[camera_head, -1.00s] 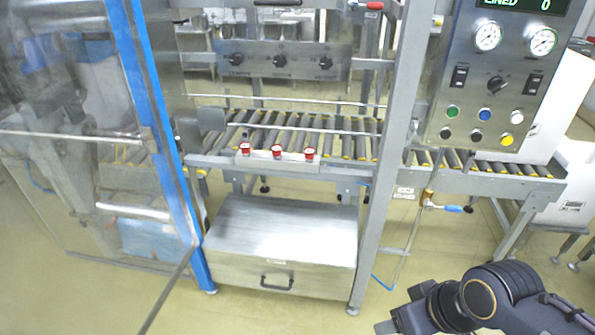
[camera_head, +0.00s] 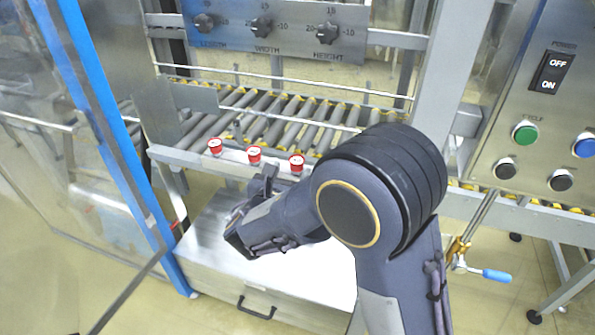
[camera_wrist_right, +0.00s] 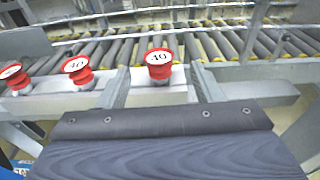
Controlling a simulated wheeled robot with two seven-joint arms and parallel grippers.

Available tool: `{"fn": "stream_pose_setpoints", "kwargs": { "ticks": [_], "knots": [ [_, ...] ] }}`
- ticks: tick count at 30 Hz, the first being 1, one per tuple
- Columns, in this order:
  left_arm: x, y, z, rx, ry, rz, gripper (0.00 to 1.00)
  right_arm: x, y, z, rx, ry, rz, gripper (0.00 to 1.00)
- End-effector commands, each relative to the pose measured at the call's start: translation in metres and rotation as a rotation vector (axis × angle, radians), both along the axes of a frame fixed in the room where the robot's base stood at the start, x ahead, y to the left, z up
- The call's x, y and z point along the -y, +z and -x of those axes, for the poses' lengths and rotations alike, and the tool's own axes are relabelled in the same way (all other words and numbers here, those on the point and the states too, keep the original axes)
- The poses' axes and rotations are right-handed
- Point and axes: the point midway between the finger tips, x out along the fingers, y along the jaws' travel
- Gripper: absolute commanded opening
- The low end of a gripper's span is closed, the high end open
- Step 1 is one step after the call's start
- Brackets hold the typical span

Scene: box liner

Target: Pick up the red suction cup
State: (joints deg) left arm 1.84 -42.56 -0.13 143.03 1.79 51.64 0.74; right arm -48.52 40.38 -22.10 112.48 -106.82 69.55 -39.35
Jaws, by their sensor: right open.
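Three red suction cups with white tops stand in a row on a metal ledge in front of the rollers: a left one (camera_head: 215,147), a middle one (camera_head: 254,155) and a right one (camera_head: 297,163). The middle cup (camera_wrist_right: 77,70) also reads 40. My right gripper (camera_head: 268,178) is open and empty, just in front of the ledge. My left gripper is not in view.
A roller conveyor (camera_head: 290,118) runs behind the ledge. A metal box with a drawer (camera_head: 215,255) stands below. A blue-edged clear door (camera_head: 85,120) is on the left, a grey post (camera_head: 445,75) and a button panel (camera_head: 540,140) on the right.

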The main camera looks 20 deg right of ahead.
Motion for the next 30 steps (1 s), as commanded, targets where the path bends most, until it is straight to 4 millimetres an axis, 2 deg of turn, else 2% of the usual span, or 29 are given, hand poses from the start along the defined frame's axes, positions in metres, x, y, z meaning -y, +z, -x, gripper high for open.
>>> {"fn": "stream_pose_setpoints", "kwargs": {
  "ticks": [12,21,30],
  "knots": [
    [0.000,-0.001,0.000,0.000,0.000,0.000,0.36,0.028,-0.011,-0.047,0.000,-0.006,-0.003,0.60],
    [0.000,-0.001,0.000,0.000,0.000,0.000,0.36,0.031,-0.012,-0.050,-0.001,-0.004,-0.004,0.60],
    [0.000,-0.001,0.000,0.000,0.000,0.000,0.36,0.031,-0.012,-0.050,-0.001,-0.005,-0.004,0.20]
  ]
}}
